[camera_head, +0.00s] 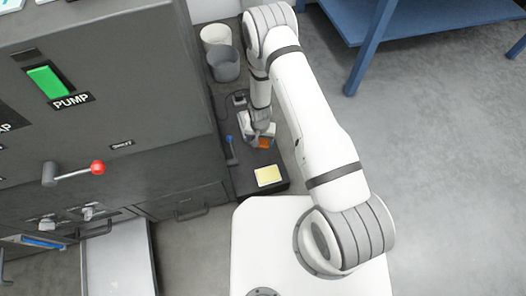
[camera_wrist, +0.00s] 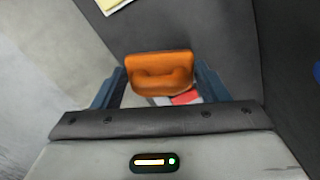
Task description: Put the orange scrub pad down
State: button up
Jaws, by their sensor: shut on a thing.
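The orange scrub pad (camera_wrist: 160,72) is between the two fingers of my gripper (camera_wrist: 160,82) in the wrist view. The gripper is shut on it. In the head view my gripper (camera_head: 262,132) is over the narrow dark bench top (camera_head: 245,182), with a bit of the orange pad (camera_head: 264,143) showing below it. I cannot tell whether the pad touches the surface. Below the pad in the wrist view, a red patch and a pale patch show, partly hidden by the gripper.
A yellow pad (camera_head: 268,176) lies at the near end of the bench top. A blue-handled tool (camera_head: 230,148) lies left of my gripper. A dark machine cabinet (camera_head: 110,130) borders the left side.

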aim_at(261, 153)
notch_tip(261, 153, down, 8)
jog(key=b, duration=0.2)
jog(key=shift+f+b, duration=0.15)
jog(key=shift+b, duration=0.2)
jog(key=shift+f, duration=0.2)
jog(key=o, duration=0.9)
jog(key=shift+o, duration=0.2)
